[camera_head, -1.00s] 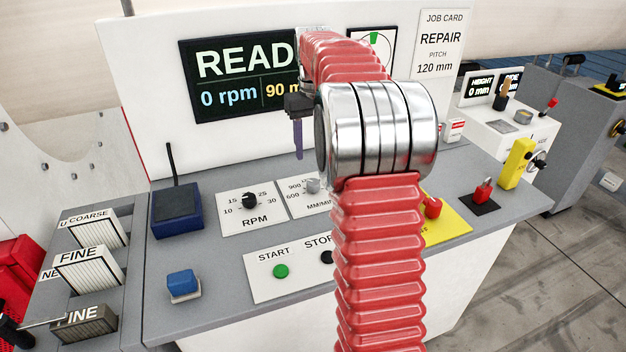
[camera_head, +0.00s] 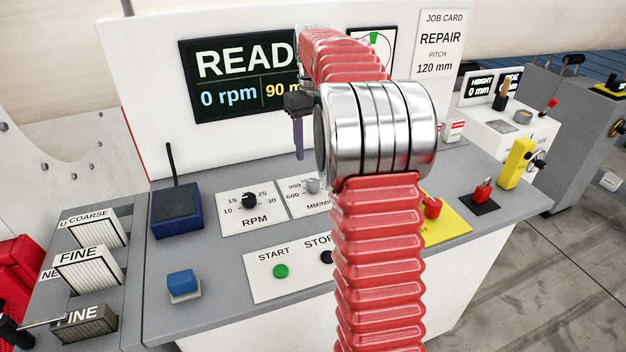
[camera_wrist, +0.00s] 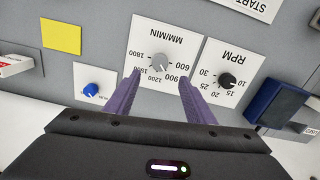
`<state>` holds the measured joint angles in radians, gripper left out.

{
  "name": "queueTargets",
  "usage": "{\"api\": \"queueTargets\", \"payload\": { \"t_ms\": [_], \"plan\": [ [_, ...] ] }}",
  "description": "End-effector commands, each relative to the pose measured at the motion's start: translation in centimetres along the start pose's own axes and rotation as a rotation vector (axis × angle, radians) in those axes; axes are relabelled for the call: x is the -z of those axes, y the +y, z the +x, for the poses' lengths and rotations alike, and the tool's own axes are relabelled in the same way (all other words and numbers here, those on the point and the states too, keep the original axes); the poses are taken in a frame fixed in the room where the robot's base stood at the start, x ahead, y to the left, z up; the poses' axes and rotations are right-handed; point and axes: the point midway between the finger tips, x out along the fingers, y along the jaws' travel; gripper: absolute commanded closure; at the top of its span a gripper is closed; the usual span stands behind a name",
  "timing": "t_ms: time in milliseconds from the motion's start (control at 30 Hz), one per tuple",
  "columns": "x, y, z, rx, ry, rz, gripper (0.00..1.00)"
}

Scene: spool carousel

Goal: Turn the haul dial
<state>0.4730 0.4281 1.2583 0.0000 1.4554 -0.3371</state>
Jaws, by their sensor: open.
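The haul dial appears to be the small grey knob (camera_wrist: 160,62) on the white MM/MIN plate (camera_wrist: 148,32), marked from 600 to 1800. It also shows in the head view (camera_head: 313,185), where my arm hides part of the plate. My gripper (camera_wrist: 160,77) is open and empty. In the wrist view its two purple fingers reach toward the knob, one tip to each side of it. In the head view one purple finger (camera_head: 299,140) hangs above the console, apart from the knob. The other finger is hidden there.
The black RPM knob (camera_head: 249,200) sits close to the left of the grey knob. A blue box with an antenna (camera_head: 177,208), a green START button (camera_head: 281,271) and a blue block (camera_head: 182,283) stand on the console. A display panel (camera_head: 238,80) rises behind.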

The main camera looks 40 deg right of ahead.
Motion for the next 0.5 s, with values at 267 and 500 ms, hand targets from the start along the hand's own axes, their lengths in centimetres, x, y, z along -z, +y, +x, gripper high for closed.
{"api": "queueTargets", "payload": {
  "t_ms": [267,500],
  "plan": [
    [-0.1,0.0,4.4,0.001,-0.003,0.000,0.51],
    [0.0,0.0,8.1,0.001,-0.002,0.000,0.51]
  ]
}}
